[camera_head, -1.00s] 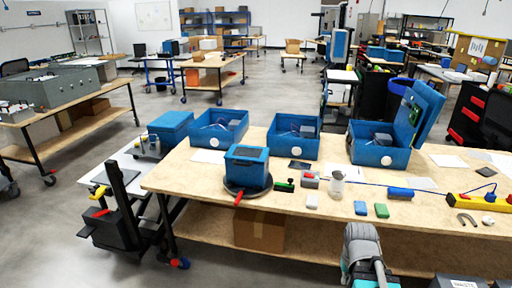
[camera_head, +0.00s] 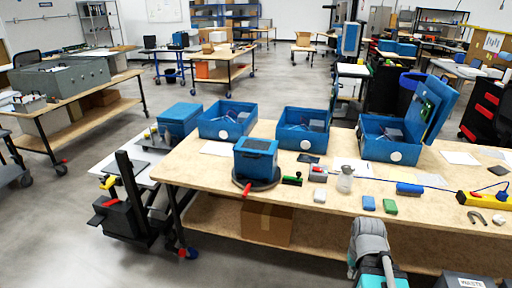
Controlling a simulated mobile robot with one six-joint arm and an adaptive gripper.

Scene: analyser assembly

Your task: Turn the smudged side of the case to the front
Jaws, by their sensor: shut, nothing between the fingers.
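The case (camera_head: 256,160) is a blue box with a darker top panel, standing upright near the left end of the wooden workbench. It sits on a dark round turntable (camera_head: 266,185) with a red handle (camera_head: 247,189) sticking out at its front. The case's front face shows a light marking, too small to tell whether it is a smudge. Its back and far sides are hidden. A grey and teal part of my arm (camera_head: 370,250) rises at the bottom edge, apart from the case. My gripper is not in view.
Three open blue boxes (camera_head: 303,143) line the back of the workbench (camera_head: 225,192). A green-handled tool (camera_head: 292,180), a red-topped grey block (camera_head: 318,174), a white block (camera_head: 320,195) and a clear jar (camera_head: 345,180) stand right of the turntable. A black lift cart (camera_head: 132,215) stands at left.

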